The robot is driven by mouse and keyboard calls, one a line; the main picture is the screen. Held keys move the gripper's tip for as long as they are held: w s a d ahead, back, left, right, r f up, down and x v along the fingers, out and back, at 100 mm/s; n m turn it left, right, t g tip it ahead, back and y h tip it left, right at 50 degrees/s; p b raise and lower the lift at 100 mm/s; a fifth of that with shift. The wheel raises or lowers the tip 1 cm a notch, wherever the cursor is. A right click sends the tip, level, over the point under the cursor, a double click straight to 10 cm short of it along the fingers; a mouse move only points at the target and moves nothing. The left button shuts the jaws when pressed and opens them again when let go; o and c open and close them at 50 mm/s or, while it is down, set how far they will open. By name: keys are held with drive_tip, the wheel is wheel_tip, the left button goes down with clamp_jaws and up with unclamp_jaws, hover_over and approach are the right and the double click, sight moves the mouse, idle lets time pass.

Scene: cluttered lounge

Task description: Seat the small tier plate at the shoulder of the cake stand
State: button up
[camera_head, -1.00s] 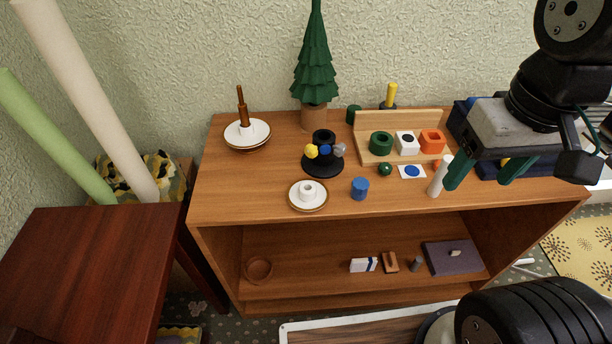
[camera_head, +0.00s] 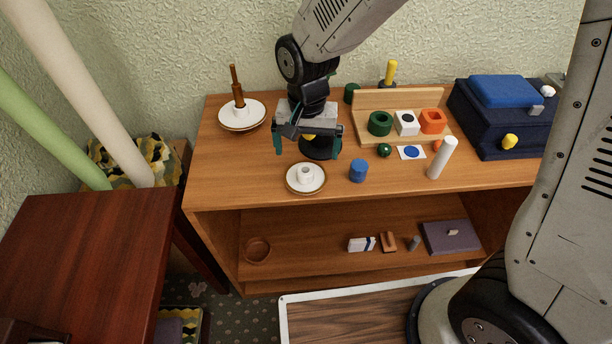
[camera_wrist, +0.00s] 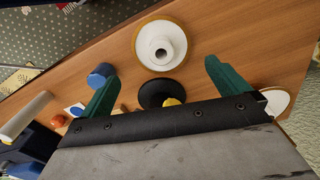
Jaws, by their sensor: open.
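The small tier plate (camera_head: 293,186) is a white, gold-rimmed disc with a raised white hub. It lies flat near the front edge of the cabinet top; in the wrist view it is at the top centre (camera_wrist: 145,52). The cake stand (camera_head: 232,119) stands at the back left, a larger gold-rimmed white plate with an upright stepped brown post (camera_head: 238,94). Part of its white plate shows at the right of the wrist view (camera_wrist: 275,102). My gripper (camera_head: 308,149) is open and empty, above and just behind the small plate; its green fingers also show in the wrist view (camera_wrist: 163,82).
A black round stand (camera_head: 318,152) is partly hidden beneath my gripper. A wooden rack (camera_head: 400,101) with rings stands behind. Bare wood lies between plate and stand.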

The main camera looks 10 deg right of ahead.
sight(306, 175)
drive_tip(key=f, duration=0.8)
drive_tip(key=shift+s+a+f, duration=0.2)
drive_tip(key=shift+s, duration=0.05)
drive_tip(key=c, duration=0.7)
